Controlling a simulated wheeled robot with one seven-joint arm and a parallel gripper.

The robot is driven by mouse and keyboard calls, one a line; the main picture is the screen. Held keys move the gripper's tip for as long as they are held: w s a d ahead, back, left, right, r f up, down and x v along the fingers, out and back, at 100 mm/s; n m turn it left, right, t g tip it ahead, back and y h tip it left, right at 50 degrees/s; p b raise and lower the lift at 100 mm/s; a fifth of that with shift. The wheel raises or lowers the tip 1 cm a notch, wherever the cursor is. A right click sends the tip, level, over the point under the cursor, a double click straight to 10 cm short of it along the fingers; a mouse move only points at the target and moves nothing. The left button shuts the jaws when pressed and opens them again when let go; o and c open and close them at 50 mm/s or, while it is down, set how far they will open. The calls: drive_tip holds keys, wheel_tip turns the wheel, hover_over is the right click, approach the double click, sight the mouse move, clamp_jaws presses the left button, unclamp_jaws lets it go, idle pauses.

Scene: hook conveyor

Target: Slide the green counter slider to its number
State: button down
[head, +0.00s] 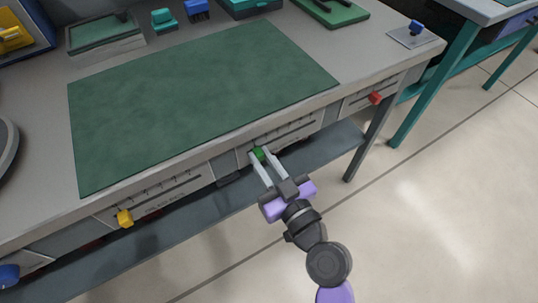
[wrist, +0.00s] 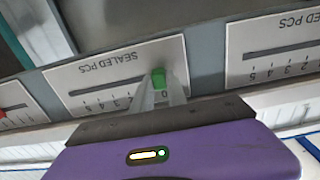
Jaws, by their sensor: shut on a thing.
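The green counter slider (head: 257,154) is on the front panel below the bench top, near the left end of its slot in the head view. In the wrist view the green slider (wrist: 158,77) is near the right end of its slot on the plate marked SEALED PCS (wrist: 88,70), which appears upside down. Some scale numbers show left of my fingers; others are hidden by the gripper. My gripper (head: 259,163) reaches the panel from the front, its two fingers shut on the slider. They also flank it in the wrist view (wrist: 160,92).
A yellow slider (head: 125,218) is on a panel to the left and a red slider (head: 375,98) on one to the right. A green mat (head: 200,100) covers the bench top. A lower shelf (head: 190,222) runs under the bench. The floor in front is clear.

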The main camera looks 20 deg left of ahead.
drive_tip(key=shift+s+a+f, duration=0.1)
drive_tip(key=shift+s+a, duration=0.05)
drive_tip(key=shift+s, duration=0.05)
drive_tip(key=c, duration=1.3)
unclamp_jaws()
drive_tip(key=b+v, duration=0.1)
drive_tip(key=v, duration=0.6)
drive_tip(key=shift+s+d, duration=0.25)
drive_tip(key=shift+d, duration=0.1)
